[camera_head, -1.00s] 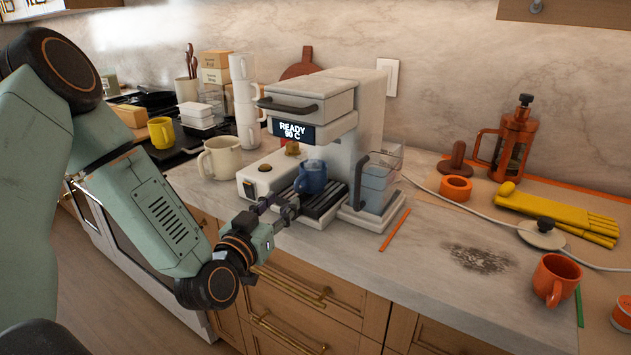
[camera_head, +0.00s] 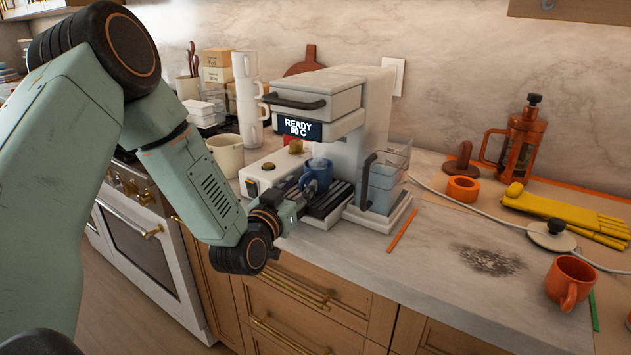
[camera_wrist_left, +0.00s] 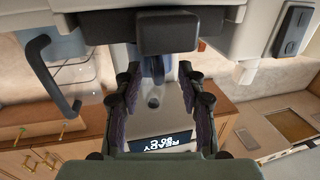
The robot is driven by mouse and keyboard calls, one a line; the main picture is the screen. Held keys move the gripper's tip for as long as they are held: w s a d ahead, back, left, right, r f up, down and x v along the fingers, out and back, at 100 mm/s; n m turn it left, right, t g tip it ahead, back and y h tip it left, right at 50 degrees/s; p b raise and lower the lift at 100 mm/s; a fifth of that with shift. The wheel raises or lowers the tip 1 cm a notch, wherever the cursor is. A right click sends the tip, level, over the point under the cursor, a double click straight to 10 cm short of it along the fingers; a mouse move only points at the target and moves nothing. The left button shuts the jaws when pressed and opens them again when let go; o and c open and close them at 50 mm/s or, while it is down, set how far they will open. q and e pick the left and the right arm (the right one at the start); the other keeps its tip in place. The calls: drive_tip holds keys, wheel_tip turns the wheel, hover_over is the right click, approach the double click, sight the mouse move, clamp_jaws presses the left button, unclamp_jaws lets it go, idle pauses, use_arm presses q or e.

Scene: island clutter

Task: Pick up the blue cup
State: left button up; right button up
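The blue cup (camera_head: 319,172) stands upright on the drip tray of the coffee machine (camera_head: 345,115), under its spout. My left gripper (camera_head: 304,190) reaches in from the left and is close against the cup's near left side. In the left wrist view, the two fingers (camera_wrist_left: 158,108) are spread wide apart, and a blue part of the cup (camera_wrist_left: 154,67) shows between and beyond them. I cannot tell whether a finger touches the cup. My right gripper is not in view.
The machine's head overhangs the cup, and its clear water tank (camera_head: 383,180) is at the right. A cream mug (camera_head: 227,154) and stacked white cups (camera_head: 247,95) stand behind left. An orange mug (camera_head: 571,280) is far right.

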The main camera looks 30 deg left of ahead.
use_arm(q)
drive_tip(key=shift+s+d+r, duration=0.1)
drive_tip(key=shift+d+r, duration=0.1)
drive_tip(key=shift+d, duration=0.1)
drive_tip(key=c, duration=0.3)
drive_tip(key=shift+a+f, duration=0.2)
drive_tip(key=shift+a, duration=0.1)
drive_tip(key=c, duration=0.4)
drive_tip(key=shift+d, duration=0.1)
clamp_jaws()
drive_tip(key=shift+d+r, duration=0.1)
